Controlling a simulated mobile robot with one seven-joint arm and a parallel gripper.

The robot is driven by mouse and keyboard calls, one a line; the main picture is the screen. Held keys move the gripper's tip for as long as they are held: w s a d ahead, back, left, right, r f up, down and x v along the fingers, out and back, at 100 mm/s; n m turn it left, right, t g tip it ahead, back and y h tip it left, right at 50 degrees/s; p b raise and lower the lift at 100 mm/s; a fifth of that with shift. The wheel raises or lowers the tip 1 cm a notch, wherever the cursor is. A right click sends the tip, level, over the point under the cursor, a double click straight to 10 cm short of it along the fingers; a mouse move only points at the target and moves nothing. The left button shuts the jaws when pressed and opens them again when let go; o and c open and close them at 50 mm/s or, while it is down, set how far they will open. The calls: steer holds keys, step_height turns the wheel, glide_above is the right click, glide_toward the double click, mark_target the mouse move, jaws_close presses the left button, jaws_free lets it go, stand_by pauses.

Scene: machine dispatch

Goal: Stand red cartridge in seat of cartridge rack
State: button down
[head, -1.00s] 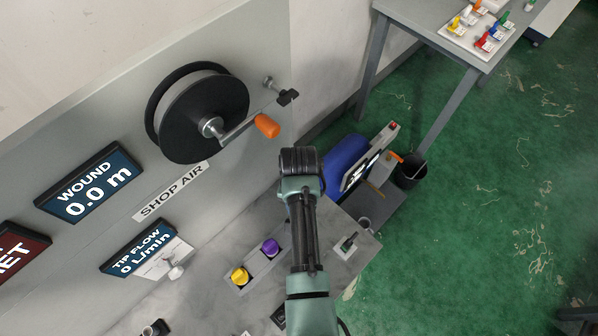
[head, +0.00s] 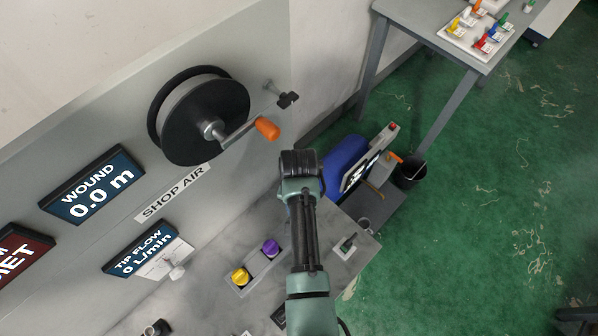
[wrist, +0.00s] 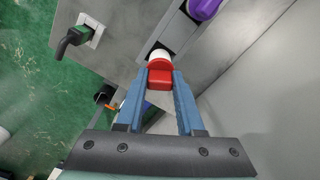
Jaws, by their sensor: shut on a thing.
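The red cartridge (wrist: 159,79) with a white end (wrist: 160,55) is between the blue fingers of my gripper (wrist: 159,73), which is shut on it. Its white end points at the near part of the grey cartridge rack (wrist: 178,33) in the wrist view; I cannot tell whether it touches or sits in a seat. A purple cartridge (wrist: 204,8) stands farther along the rack. In the head view the rack (head: 256,265) holds the yellow cartridge (head: 240,276) and the purple cartridge (head: 270,247). My arm hides the red cartridge and my fingertips there.
A green-and-black handled thing on a white plate (head: 345,247) is right of the arm, also in the wrist view (wrist: 83,32). A reel with an orange crank handle (head: 267,128) juts from the wall panel. A black bin (head: 411,171) and blue object (head: 345,164) stand beyond.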

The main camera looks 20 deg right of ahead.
steer(key=shift+f+b, duration=1.35)
steer(key=shift+f, duration=0.55)
steer(key=shift+c, duration=0.2)
jaws_free()
stand_by(0.3)
stand_by(0.5)
steer(key=shift+r+p, duration=2.95)
steer(key=shift+r, duration=0.1)
